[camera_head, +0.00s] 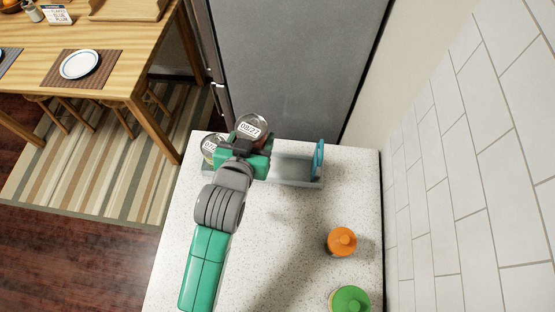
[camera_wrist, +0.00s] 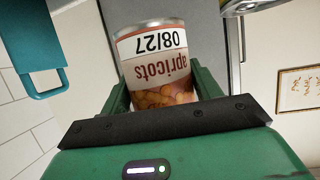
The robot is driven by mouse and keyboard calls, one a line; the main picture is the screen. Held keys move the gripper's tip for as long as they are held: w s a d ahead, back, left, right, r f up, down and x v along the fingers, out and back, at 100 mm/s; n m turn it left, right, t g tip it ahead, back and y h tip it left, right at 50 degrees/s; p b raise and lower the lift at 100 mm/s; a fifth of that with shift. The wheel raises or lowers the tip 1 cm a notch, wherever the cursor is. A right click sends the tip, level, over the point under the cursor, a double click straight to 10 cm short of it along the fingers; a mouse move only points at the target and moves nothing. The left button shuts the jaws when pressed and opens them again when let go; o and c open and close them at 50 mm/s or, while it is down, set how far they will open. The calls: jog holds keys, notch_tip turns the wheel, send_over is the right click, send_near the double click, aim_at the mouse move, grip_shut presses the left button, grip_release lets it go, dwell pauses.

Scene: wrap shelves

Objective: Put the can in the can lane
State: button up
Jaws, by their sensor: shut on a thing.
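The can (camera_head: 253,127) is in my gripper (camera_head: 248,146), held near the left end of the lane. In the wrist view the same can (camera_wrist: 155,62) reads "apricots" and "08/27" upside down, with a finger of my gripper (camera_wrist: 160,92) on each side. The can lane (camera_head: 298,172) is a grey-blue trough on the counter with an upright blue handle-like end piece (camera_head: 319,158) at its right. Another can (camera_head: 211,147) with a dated lid stands at its left end, partly hidden by my gripper. Whether the held can touches the lane is hidden.
An orange-lidded container (camera_head: 341,241) and a green-lidded one (camera_head: 350,300) stand on the right of the speckled counter (camera_head: 270,240). A grey fridge (camera_head: 285,70) rises behind the counter, and a tiled wall (camera_head: 470,160) bounds the right. The counter's middle is clear.

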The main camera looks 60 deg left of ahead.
jog(key=f, duration=0.3)
jog(key=f+b, duration=0.1)
jog(key=f, duration=0.2)
jog(key=shift+s+a, duration=0.1)
jog(key=shift+s, duration=0.1)
jog(key=shift+w+f+b, duration=0.1)
jog(key=shift+f+b, duration=0.5)
jog(key=shift+f, duration=1.3)
jog(key=shift+f, duration=0.15)
jog(key=o, duration=1.2)
